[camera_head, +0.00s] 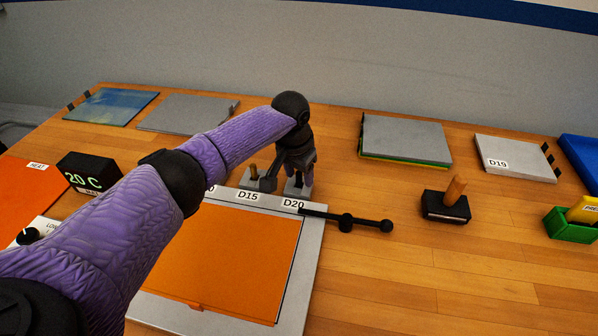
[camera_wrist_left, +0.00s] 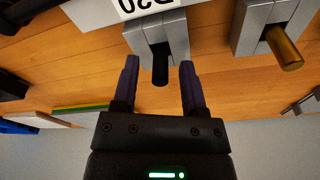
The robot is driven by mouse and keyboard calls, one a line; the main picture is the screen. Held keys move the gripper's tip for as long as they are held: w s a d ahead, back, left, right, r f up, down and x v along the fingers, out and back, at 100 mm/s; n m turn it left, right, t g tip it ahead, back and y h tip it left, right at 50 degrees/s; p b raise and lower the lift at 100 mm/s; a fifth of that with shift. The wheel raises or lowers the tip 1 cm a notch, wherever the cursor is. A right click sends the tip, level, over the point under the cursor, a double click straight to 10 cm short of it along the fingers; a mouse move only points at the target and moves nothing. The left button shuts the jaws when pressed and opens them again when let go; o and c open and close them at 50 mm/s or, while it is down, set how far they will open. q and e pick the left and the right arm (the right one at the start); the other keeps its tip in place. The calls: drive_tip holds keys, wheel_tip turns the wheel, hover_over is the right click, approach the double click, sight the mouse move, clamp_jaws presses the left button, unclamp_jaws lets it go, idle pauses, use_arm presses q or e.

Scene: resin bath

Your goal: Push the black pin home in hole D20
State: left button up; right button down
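The black pin (camera_wrist_left: 160,68) sticks out of a grey slotted block (camera_wrist_left: 174,30) beside the D20 label (camera_wrist_left: 146,4) in the left wrist view. My left gripper (camera_wrist_left: 159,63) is open, with one finger on each side of the pin and visible gaps to both. In the head view my left gripper (camera_head: 297,172) points down over the block behind the D20 label (camera_head: 293,205) and hides the pin. How deep the pin sits cannot be told. My right gripper is not in view.
A brass pin (camera_wrist_left: 284,48) sits in a neighbouring block near D15. An orange plate (camera_head: 225,255) lies in the grey frame (camera_head: 312,270). A black knobbed bar (camera_head: 346,223) reaches right from the frame corner. A wooden-handled black block (camera_head: 446,205) stands farther right. The front-right table is clear.

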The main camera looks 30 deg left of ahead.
use_arm(q)
wheel_tip(320, 180, up, 12)
drive_tip(key=s+p, duration=0.1)
drive_tip(key=p, duration=0.3)
drive_tip(key=shift+s+a, duration=0.15)
drive_tip(key=shift+s, duration=0.2)
drive_tip(key=shift+r+p, duration=0.1)
drive_tip(key=shift+p, duration=0.2)
